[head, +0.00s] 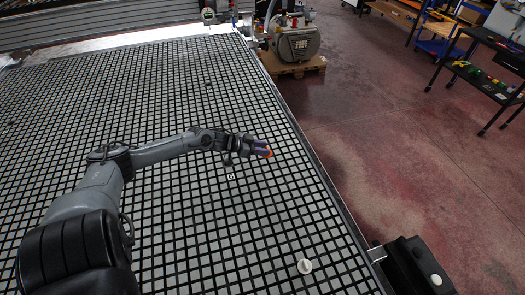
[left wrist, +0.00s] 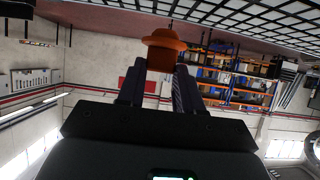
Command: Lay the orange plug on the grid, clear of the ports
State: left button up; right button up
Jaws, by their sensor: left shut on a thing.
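The orange plug (head: 269,153) is at the tip of my left gripper (head: 262,147), over the right part of the grid table (head: 215,235). In the left wrist view the orange plug (left wrist: 163,45) has a rounded cap and a wider rim, and its body sits between the two fingers of my left gripper (left wrist: 160,82). The gripper is shut on it. The grid's edge shows beyond the plug at the top of that view. Whether the plug touches the grid is hard to tell. My right gripper is not seen.
A white round piece (head: 304,266) lies on the grid near the front right. A small marked white square (head: 230,177) and a small dark spot (head: 208,85) are on the grid. Beyond the right edge are a pump on a pallet (head: 298,45) and a trolley (head: 485,75). Much grid is bare.

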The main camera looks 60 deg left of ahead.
pick_arm(q)
jog(key=shift+a, duration=0.1)
jog(key=shift+r, duration=0.1)
jog(key=shift+f+b, duration=2.3)
jog(key=shift+f, duration=1.55)
jog(key=shift+f+b, duration=0.35)
jog(key=shift+f, duration=0.45)
jog(key=o, duration=1.1)
